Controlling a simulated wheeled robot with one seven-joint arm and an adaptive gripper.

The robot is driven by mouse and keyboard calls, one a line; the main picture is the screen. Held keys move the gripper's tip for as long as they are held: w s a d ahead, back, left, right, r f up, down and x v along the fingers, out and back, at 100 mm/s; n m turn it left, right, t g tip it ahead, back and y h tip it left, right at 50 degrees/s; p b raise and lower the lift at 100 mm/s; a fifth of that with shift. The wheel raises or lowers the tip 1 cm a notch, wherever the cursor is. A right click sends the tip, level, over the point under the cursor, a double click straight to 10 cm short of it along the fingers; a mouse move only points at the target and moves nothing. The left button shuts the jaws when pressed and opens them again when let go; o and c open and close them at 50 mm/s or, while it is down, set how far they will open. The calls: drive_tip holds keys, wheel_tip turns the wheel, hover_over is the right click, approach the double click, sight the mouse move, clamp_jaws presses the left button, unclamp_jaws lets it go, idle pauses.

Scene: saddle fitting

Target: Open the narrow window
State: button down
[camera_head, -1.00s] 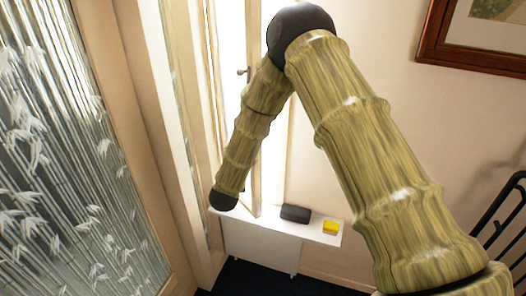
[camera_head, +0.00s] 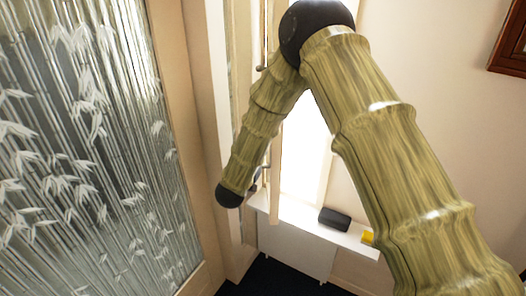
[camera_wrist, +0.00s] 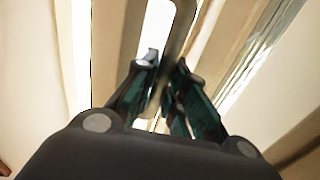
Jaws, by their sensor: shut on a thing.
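The narrow window (camera_head: 305,150) is a tall bright opening behind my arm in the head view. Its pale sash (camera_head: 275,178) is seen nearly edge-on and stands at an angle to the opening, so it looks ajar. A small metal fitting (camera_head: 262,68) shows higher up at its left. My arm reaches down to the sash, and my gripper is mostly hidden behind the arm's end there. In the wrist view my gripper (camera_wrist: 165,80) is shut with a brown upright part of the window (camera_wrist: 182,22) between its fingers. I cannot tell whether this is handle or sash edge.
A bamboo-patterned glass panel (camera_head: 90,150) fills the left side. A white low shelf (camera_head: 298,252) stands below the window, bearing a black box (camera_head: 334,218) and a yellow item (camera_head: 367,237). A picture frame (camera_head: 510,42) hangs at the upper right. Dark floor shows at the bottom.

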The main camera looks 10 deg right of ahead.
drive_tip(key=c, duration=1.7)
unclamp_jaws()
drive_tip(key=v, duration=1.2)
